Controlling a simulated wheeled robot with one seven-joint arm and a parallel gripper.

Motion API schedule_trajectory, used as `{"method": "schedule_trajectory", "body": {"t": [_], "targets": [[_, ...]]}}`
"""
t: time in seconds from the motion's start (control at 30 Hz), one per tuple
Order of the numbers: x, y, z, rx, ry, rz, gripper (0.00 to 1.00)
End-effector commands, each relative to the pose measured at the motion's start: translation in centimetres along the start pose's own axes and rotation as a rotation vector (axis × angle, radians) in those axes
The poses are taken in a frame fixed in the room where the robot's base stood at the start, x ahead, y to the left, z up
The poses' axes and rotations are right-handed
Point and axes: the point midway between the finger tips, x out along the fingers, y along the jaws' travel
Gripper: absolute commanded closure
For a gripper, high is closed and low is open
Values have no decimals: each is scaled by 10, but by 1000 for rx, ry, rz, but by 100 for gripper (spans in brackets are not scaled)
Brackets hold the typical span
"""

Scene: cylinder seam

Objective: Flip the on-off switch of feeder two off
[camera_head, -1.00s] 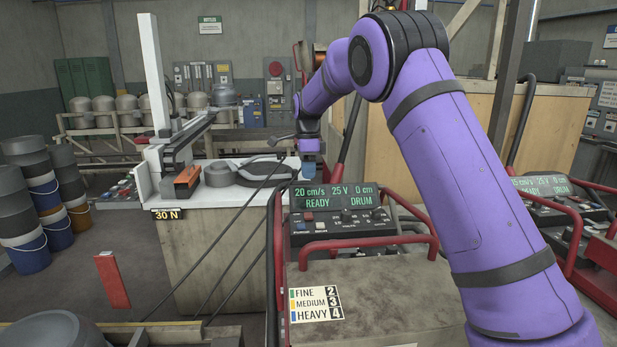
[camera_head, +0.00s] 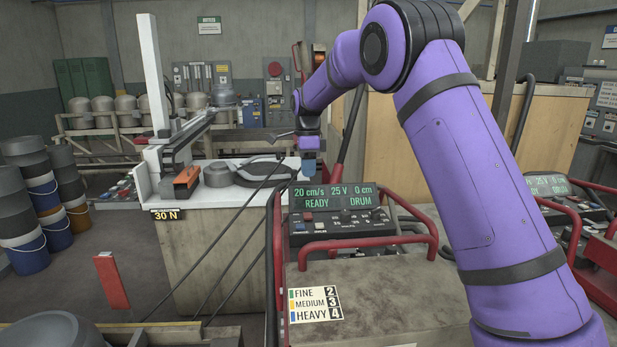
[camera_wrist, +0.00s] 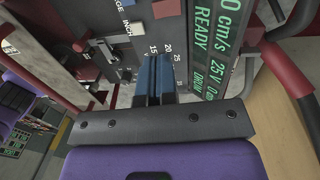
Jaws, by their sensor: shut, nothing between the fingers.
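A feeder's control panel (camera_head: 345,229) stands right of centre in the head view. Its green-lit display (camera_head: 332,198) reads 20 cm/s, 25 V, 0 cm, READY, DRUM. The panel carries a red button (camera_head: 308,215), a pale button and knobs. I cannot tell which control is the on-off switch, or whether this is feeder two. My gripper (camera_head: 310,176) hangs fingers down just above and behind the display. In the wrist view, the blue fingers (camera_wrist: 153,82) are shut and empty over the panel, beside the display (camera_wrist: 215,50). They hide part of the dial scale.
Red guard rails (camera_head: 370,245) surround the panel. A second feeder's display (camera_head: 547,184) shows at the right. A white-topped bench (camera_head: 190,225) with a 30 N sign stands to the left. Dark cables (camera_head: 240,235) slant down in front of it.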

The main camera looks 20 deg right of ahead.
Motion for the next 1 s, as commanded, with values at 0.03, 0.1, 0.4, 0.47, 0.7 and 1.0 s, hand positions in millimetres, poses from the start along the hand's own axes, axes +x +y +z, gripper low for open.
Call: {"method": "schedule_trajectory", "body": {"t": [0.03,0.1,0.4,0.47,0.7,1.0], "targets": [[9,0,0,0,1,4,100],[23,1,0,0,1,5,100],[78,1,0,1,1,4,100],[88,0,0,1,1,3,100],[113,0,0,1,1,1,100],[119,0,0,0,0,0,100]]}}
